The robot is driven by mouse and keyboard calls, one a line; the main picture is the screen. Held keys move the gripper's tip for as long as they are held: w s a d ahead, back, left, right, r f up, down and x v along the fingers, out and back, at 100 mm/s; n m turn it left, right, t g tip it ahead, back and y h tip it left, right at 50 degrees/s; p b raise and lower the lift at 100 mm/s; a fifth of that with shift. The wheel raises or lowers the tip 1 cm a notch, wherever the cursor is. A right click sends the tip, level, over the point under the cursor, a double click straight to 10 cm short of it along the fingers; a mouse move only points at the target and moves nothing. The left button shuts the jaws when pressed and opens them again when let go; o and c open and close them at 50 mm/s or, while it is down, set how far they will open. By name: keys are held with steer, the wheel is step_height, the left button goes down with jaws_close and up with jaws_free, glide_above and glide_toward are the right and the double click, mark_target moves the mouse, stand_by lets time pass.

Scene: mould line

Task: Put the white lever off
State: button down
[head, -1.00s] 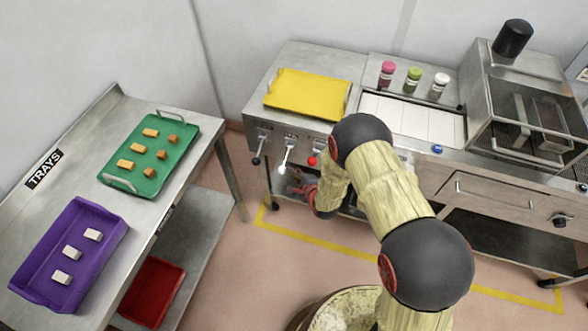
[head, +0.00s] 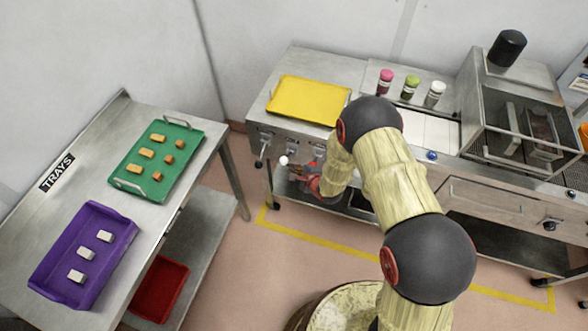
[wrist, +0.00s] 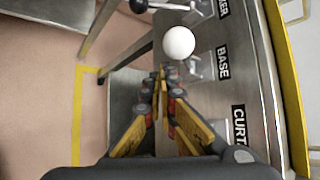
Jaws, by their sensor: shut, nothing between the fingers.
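The white lever (head: 284,160) is on the front of the steel counter unit, and its round white knob faces outward. In the wrist view its white knob (wrist: 179,43) stands just beyond my fingertips, beside the label BASE. My gripper (wrist: 163,72) is shut and empty, with its tips close to the knob; I cannot tell whether they touch. In the head view my gripper (head: 300,174) is small and partly hidden by my arm, just right of and below the knob. Most of the lever's rod is hidden behind the knob.
A black-knobbed lever (head: 259,163) hangs left of the white one; its knob tops the wrist view (wrist: 138,5). A yellow tray (head: 309,100) lies on the counter above. The label CURT (wrist: 240,125) marks another control. A table with green (head: 193,160) and purple (head: 40,262) trays stands left.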

steer(key=shift+r+p, duration=0.45)
steer(key=shift+r, duration=0.3)
steer(key=v, duration=1.2)
steer(key=shift+f, duration=0.1)
